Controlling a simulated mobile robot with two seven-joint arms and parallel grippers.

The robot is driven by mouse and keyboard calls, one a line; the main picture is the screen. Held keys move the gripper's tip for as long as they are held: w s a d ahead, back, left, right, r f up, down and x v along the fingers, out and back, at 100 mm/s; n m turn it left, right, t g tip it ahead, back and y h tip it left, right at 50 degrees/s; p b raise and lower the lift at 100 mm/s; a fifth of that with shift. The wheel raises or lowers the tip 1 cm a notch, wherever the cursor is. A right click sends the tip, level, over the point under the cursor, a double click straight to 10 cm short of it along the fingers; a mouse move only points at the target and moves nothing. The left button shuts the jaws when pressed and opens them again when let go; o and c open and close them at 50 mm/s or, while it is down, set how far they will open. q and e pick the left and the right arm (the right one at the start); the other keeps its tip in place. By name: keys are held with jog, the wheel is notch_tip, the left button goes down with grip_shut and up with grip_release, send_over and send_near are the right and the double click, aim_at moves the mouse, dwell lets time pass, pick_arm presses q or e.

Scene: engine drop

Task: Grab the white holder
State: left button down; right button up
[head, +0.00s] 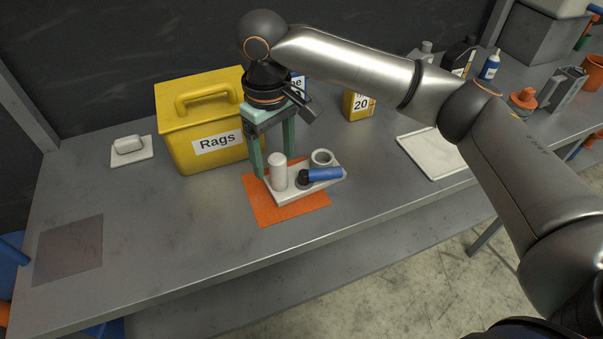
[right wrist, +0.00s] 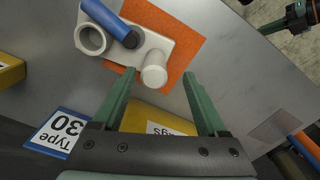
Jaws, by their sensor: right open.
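The white holder (head: 312,185) is a flat plate with an upright rounded post (head: 278,171) and a ring-shaped cup (head: 321,157). It stands on an orange mat (head: 263,208). A blue cylinder with a black end (head: 325,174) lies across it. The holder also shows in the right wrist view (right wrist: 125,56). My right gripper (head: 275,165) is open and points down by the post. In the right wrist view the post appears between the fingertips (right wrist: 158,76); contact cannot be told. A dark green part, possibly my left gripper (right wrist: 290,20), shows at that view's top right.
A yellow Rags box (head: 195,120) stands close behind and left of the gripper. A small white object on a plate (head: 130,146) lies further left. A white tray (head: 434,153) and a yellow container (head: 358,105) are to the right. The front left table is mostly clear.

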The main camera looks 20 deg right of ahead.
aim_at(279, 172)
jog(key=f, duration=0.2)
jog(key=d+f, duration=0.1)
jog(key=f, duration=0.1)
jog(key=shift+w+f, duration=0.1)
jog(key=shift+f, duration=0.05)
jog(key=shift+a+f, duration=0.1)
jog(key=shift+f, duration=0.45)
grip_shut()
jog(key=shift+r, duration=0.1)
